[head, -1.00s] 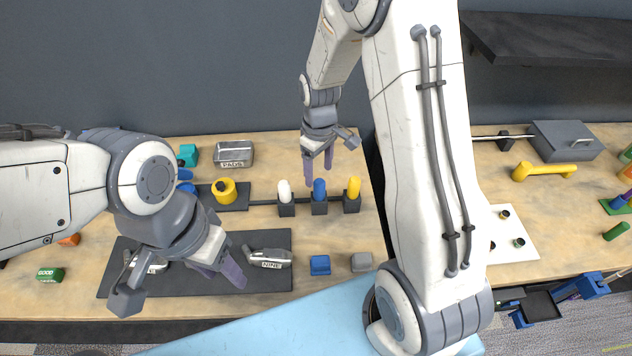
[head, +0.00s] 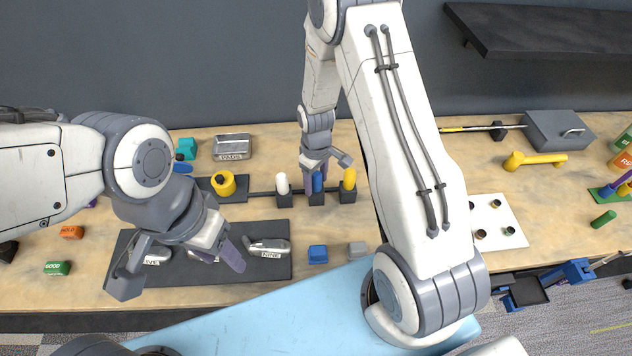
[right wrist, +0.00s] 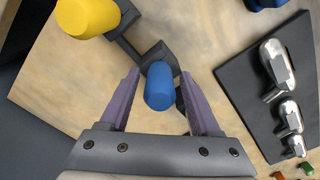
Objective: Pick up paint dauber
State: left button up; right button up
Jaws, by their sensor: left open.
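A blue paint dauber (head: 318,183) stands upright in a black holder between a white dauber (head: 282,183) and a yellow dauber (head: 349,179). My right gripper (head: 316,184) is lowered over the blue dauber, with one finger on each side. In the right wrist view, the blue dauber (right wrist: 159,88) sits between the open purple fingers, with gaps on both sides. The yellow dauber (right wrist: 86,16) shows at upper left there. My left gripper (head: 228,261) is open and empty above the dark mat with the metal club heads.
The dark mat (head: 270,270) holds club heads (head: 267,247). A yellow tape-like roll (head: 224,184) and a metal tin (head: 232,147) stand at back left.

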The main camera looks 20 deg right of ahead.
grip_shut()
jog(key=shift+r, duration=0.15)
jog(key=shift+r+b, duration=0.3)
jog(key=shift+r, duration=0.25)
jog(key=shift+r+b, duration=1.05)
jog(key=shift+r, duration=3.3)
